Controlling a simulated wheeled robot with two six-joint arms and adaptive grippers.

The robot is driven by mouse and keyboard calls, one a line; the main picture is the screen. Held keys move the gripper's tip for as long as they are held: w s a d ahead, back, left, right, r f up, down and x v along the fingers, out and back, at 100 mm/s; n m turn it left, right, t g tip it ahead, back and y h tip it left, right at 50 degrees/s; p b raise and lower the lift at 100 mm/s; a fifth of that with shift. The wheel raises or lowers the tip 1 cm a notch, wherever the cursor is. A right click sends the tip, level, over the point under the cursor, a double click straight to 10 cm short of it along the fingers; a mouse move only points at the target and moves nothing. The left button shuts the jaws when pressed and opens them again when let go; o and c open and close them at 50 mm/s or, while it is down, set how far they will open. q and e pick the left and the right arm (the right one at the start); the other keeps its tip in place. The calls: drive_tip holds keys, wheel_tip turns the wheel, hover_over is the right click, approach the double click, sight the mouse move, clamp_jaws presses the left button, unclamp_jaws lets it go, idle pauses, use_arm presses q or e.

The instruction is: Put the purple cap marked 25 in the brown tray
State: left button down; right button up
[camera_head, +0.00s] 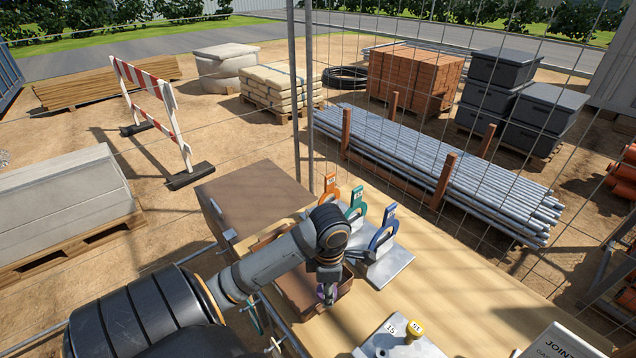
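The brown tray (297,292) is an open box on the wooden table, partly hidden behind my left arm. My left gripper (327,288) points down over the right part of the tray. A small purple cap (327,294) shows between its fingertips, and the fingers look closed on it. The cap's marking cannot be read. Whether the cap touches the tray floor cannot be told. My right gripper is not in view.
Orange (328,193), teal (355,203) and blue (385,232) upright tagged pieces stand on grey plates behind the tray. A yellow cap (415,330) sits on a grey block labelled 15 in front. A white sign (562,343) stands at lower right.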

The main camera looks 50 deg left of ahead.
use_arm(q)
drive_tip(key=w+a+f, duration=0.1)
drive_tip(key=a+f, duration=0.1)
drive_tip(key=w+a+f, duration=0.3)
drive_tip(key=a+f, duration=0.1)
drive_tip(key=shift+w+f+b, duration=0.3)
drive_tip(key=shift+w+a+f, duration=0.1)
drive_tip(key=shift+a+f, duration=0.1)
drive_tip(key=shift+f, duration=1.65)
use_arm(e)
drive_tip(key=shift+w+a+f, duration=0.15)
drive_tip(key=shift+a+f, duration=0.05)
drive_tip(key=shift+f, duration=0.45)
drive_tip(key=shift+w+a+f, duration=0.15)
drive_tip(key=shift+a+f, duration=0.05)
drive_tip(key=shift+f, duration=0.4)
use_arm(q)
drive_tip(key=c, duration=1)
unclamp_jaws()
drive_tip(key=shift+f, duration=0.1)
drive_tip(key=shift+o, duration=0.2)
wheel_tip(320, 180, up, 12)
drive_tip(key=shift+p, duration=0.35)
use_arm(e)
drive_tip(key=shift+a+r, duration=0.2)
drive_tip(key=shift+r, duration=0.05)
